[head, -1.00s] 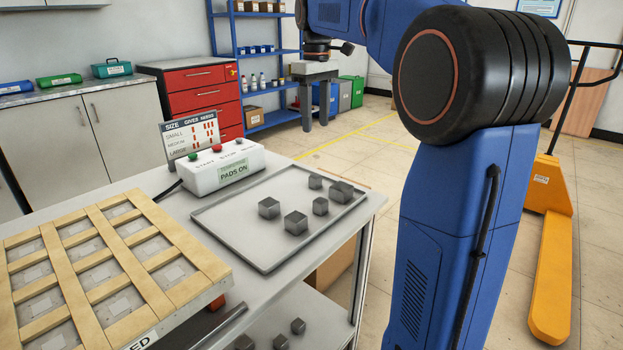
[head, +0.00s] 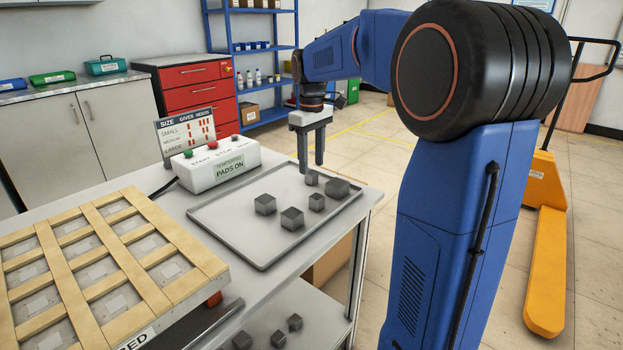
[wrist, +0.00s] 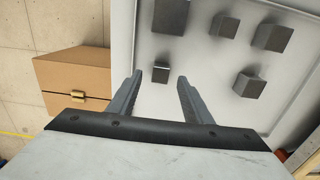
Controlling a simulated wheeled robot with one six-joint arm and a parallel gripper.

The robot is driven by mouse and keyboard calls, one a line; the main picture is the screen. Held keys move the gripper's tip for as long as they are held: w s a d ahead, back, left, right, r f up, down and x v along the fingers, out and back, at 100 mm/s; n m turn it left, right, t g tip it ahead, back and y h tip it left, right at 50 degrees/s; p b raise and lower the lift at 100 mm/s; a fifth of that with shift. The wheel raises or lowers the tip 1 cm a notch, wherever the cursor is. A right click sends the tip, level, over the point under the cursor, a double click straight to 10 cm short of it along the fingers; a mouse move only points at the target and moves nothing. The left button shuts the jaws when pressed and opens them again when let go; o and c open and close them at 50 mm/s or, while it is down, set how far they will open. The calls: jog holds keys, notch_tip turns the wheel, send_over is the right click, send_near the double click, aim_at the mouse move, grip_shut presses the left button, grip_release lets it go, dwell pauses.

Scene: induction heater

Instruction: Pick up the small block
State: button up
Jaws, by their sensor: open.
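The small block (head: 312,179) is a dark grey cube at the far edge of the grey tray (head: 222,240). My gripper (head: 311,168) is open and points down over that far part of the tray. In the wrist view the small block (wrist: 161,74) shows in the gap between the two fingertips (wrist: 159,79), apart from both; its height relative to the tips is hard to tell. Another small block (head: 316,202) and larger blocks (head: 265,204), (head: 292,218), (head: 337,188) stand nearby on the tray.
A white control box (head: 216,166) reading PADS ON and a size sign (head: 186,132) stand left of the tray. A wooden-slatted frame (head: 100,265) lies at the front left. More blocks (head: 278,338) sit on the lower shelf. A cardboard box (wrist: 75,80) is beyond the table edge.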

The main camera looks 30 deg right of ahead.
aim_at(311, 172)
jog(key=shift+f, duration=1.6)
grip_shut()
jog(key=shift+r, duration=0.1)
